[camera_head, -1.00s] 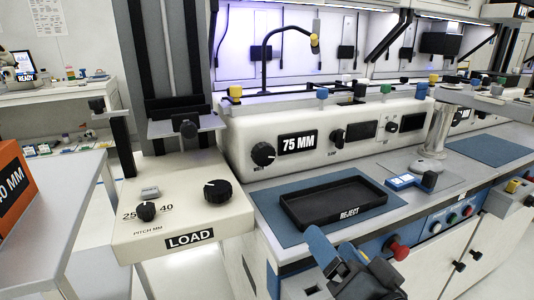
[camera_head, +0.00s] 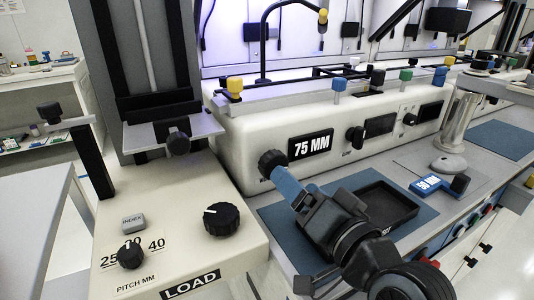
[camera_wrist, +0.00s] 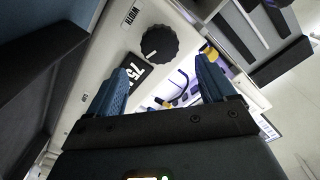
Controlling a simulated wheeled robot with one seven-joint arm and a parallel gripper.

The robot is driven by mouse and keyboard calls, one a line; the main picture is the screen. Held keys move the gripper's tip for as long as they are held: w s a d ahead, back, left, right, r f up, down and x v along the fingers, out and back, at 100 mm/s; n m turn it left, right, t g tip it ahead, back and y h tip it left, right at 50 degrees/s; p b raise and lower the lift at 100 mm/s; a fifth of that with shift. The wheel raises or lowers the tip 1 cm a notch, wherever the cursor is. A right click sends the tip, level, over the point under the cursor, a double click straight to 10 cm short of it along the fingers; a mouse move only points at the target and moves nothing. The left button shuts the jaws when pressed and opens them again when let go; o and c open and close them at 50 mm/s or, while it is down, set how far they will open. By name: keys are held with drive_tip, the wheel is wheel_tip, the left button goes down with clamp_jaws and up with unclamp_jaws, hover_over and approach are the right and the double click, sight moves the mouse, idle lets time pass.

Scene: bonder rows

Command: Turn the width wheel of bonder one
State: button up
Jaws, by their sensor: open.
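The width wheel is a black ribbed knob (camera_head: 272,161) on the white front of bonder one (camera_head: 240,140), left of the 75 MM display (camera_head: 310,145). In the wrist view the wheel (camera_wrist: 159,44) shows whole, with a pale pointer mark, near the WIDTH label. My gripper (camera_head: 294,179) has blue fingers and is open and empty just in front of the wheel. In the head view one fingertip overlaps the wheel's lower edge; I cannot tell whether it touches. In the wrist view my gripper (camera_wrist: 166,62) has the wheel just beyond its fingertips, between them.
A black tray (camera_head: 385,208) lies on the blue mat (camera_head: 425,212) beside my arm. The loader (camera_head: 180,240) at left carries a large black knob (camera_head: 221,219) and a small pitch knob (camera_head: 131,255). A blue 50 MM piece (camera_head: 428,184) lies right of the mat.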

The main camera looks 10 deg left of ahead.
sight(273, 165)
drive_tip(key=shift+x, duration=4)
drive_tip(key=shift+c, duration=0.2)
